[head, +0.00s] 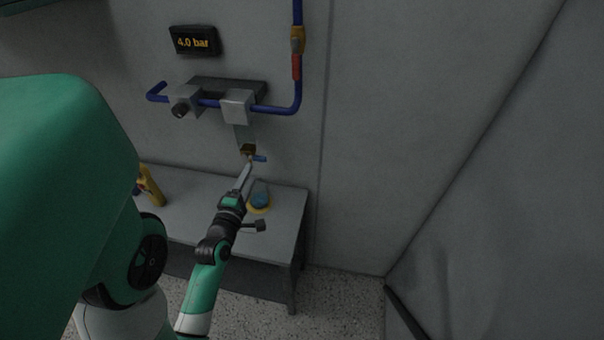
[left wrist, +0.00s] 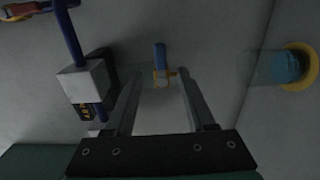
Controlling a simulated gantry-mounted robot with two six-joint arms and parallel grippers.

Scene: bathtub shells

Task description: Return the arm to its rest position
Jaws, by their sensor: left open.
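My left arm reaches in from the lower left in the head view. Its left gripper (head: 248,166) points up toward the wall fittings, just below a small brass and blue fitting (head: 249,150). In the left wrist view the two fingers of the left gripper (left wrist: 163,88) stand apart. The blue end of the fitting (left wrist: 159,56) shows beyond and between them; I cannot tell whether a finger touches it. My right gripper is in neither view.
A grey bench (head: 285,220) stands against the wall below, with a blue and yellow round object (head: 260,200) and a yellow tool (head: 151,188). Blue pipe (head: 275,109) with grey blocks runs above. A display (head: 193,41) reads 4.0 bar. Free room lies right of the bench.

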